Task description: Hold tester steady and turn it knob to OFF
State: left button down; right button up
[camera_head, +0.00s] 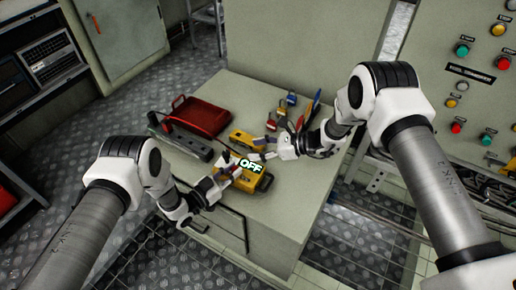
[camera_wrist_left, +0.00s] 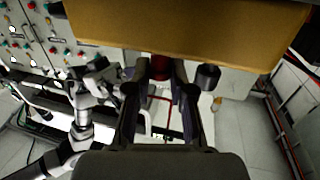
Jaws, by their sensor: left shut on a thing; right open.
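The tester, a small yellow box (camera_head: 262,184), lies near the front edge of the grey-green cabinet top. Bright "OFF" letters show over it and cover part of it; I cannot make out its knob. My left gripper (camera_head: 228,175) is shut on the tester's left side. In the left wrist view a large yellow-brown surface (camera_wrist_left: 190,28), apparently the tester up close, fills the top beyond the fingers (camera_wrist_left: 160,95). My right gripper (camera_head: 262,150) is open, just behind the tester and near its top; I cannot tell whether it touches.
Another yellow device (camera_head: 240,138) lies behind the tester. A red case (camera_head: 200,116) and a dark grey power strip (camera_head: 188,143) are at the left. Several small padlock-like items (camera_head: 282,108) stand at the back right. A control panel (camera_head: 470,80) rises at the right.

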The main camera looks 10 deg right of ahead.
pick_arm(q)
jog(key=c, duration=0.9)
grip_release()
jog(key=shift+c, duration=0.2)
